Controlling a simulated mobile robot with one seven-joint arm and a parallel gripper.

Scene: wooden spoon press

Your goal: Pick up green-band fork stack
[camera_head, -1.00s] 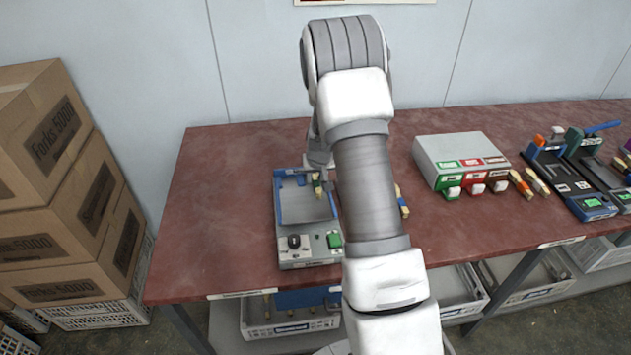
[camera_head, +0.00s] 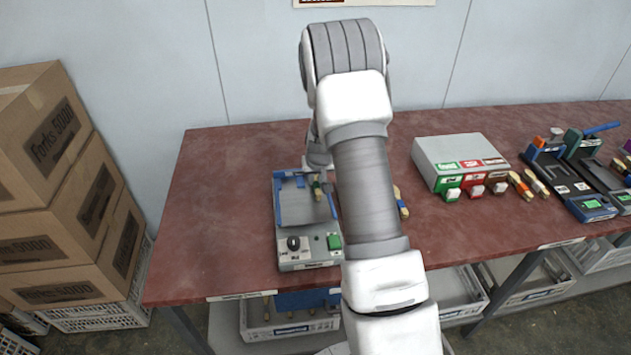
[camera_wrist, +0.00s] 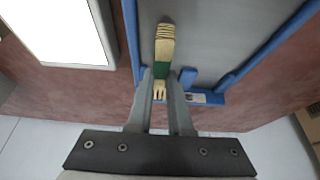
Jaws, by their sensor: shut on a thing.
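The green-band fork stack (camera_wrist: 164,45) is a pale wooden bundle with a green band. In the wrist view it stands between the fingers of my gripper (camera_wrist: 162,82), which are shut on it near the band. Its tined end points toward the wrist. In the head view the stack (camera_head: 317,190) shows small beside my gripper (camera_head: 323,178), over the grey device (camera_head: 310,257) with blue rails. My arm hides part of that device, and I cannot tell whether the stack touches its bed.
The device stands on a red-brown table (camera_head: 225,200), with bare tabletop to its left. Another banded stack (camera_head: 401,203) lies right of my arm. A grey box (camera_head: 460,150) with green, red and brown labels stands further right. Cardboard cartons (camera_head: 60,210) are stacked at left.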

